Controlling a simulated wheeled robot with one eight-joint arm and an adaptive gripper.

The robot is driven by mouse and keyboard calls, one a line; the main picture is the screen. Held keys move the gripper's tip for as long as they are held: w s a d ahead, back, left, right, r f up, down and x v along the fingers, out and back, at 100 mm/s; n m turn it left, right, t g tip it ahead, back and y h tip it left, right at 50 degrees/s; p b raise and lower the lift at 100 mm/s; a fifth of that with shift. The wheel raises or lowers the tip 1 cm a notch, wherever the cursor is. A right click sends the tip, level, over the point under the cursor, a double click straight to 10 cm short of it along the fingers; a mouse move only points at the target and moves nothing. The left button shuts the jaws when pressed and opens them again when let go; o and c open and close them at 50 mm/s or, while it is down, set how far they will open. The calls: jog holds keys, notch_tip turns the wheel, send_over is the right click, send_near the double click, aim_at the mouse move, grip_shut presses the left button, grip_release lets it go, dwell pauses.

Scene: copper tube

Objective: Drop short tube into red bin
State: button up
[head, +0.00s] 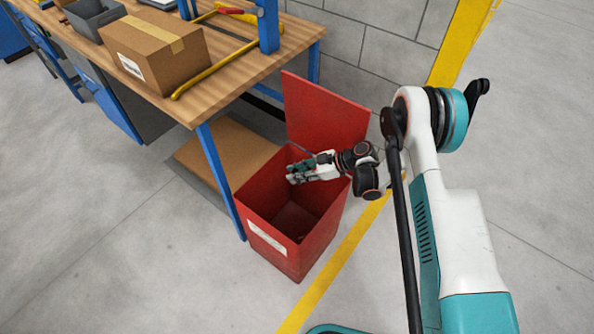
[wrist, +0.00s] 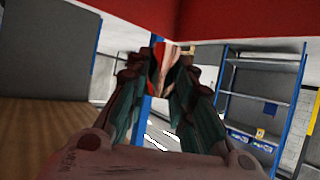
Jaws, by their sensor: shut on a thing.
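The red bin (head: 272,252) stands open on the floor beside the workbench, with a white label on its front. My gripper (head: 292,174) is over the bin's opening, pointing left. In the wrist view its fingertips (wrist: 165,65) are close together on a small reddish, pale-edged piece (wrist: 166,62), which appears to be the short tube. Most of the tube is hidden by the fingers. In the head view I cannot make out the tube. A red panel of the bin (wrist: 245,18) fills the top of the wrist view.
The bin's raised red lid (head: 325,110) stands behind the opening. A yellow floor line (head: 335,268) runs past the bin. Open floor lies in front.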

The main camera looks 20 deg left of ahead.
jog(key=shift+f+b, duration=0.45)
jog(key=shift+f, duration=1.25)
jog(key=o, duration=1)
jog(key=shift+o, duration=0.2)
jog(key=shift+d+r, duration=0.1)
jog(key=v, duration=1.1)
jog(key=shift+d, duration=0.35)
jog(key=shift+w+r, duration=0.1)
jog(key=shift+r, duration=0.05)
